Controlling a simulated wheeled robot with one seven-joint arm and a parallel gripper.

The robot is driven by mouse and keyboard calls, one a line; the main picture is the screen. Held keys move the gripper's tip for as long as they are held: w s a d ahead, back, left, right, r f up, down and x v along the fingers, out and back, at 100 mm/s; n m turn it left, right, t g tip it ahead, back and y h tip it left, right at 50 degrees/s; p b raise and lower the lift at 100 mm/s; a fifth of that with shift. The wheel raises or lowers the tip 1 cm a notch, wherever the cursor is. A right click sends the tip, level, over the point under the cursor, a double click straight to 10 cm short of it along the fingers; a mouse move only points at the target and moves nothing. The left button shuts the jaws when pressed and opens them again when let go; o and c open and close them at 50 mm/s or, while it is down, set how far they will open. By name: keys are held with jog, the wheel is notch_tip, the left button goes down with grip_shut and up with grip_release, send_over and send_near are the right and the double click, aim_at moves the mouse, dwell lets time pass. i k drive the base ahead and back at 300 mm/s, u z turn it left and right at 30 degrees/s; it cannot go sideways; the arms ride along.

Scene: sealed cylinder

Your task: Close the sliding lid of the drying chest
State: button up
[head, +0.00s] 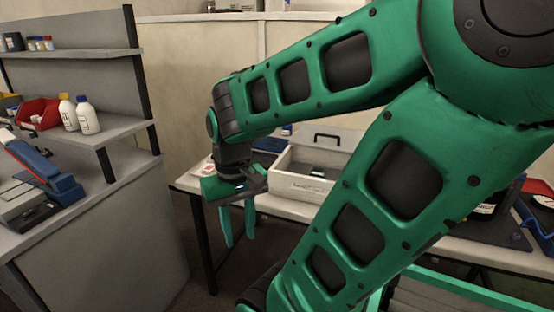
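The drying chest, a pale box (300,187), stands on the table in the middle of the head view. Its lid (345,143) with a black handle (326,137) is slid to the back, and the front part of the chest is open. Something small and dark lies inside, too small to tell. The chest's right part is hidden behind my arm. My gripper (238,238) hangs pointing down, in front and to the left of the chest in the picture, apart from it. Its two green fingers are spread, with nothing between them.
A dark blue thing (270,145) and a small white and red thing (206,168) lie left of the chest. A grey bench (105,215) with shelves, white bottles (86,115) and a red bin (38,113) stands at left. Dark equipment (485,228) is at right. Open floor lies between bench and table.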

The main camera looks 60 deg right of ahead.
aim_at(331, 133)
jog(key=z, duration=1.45)
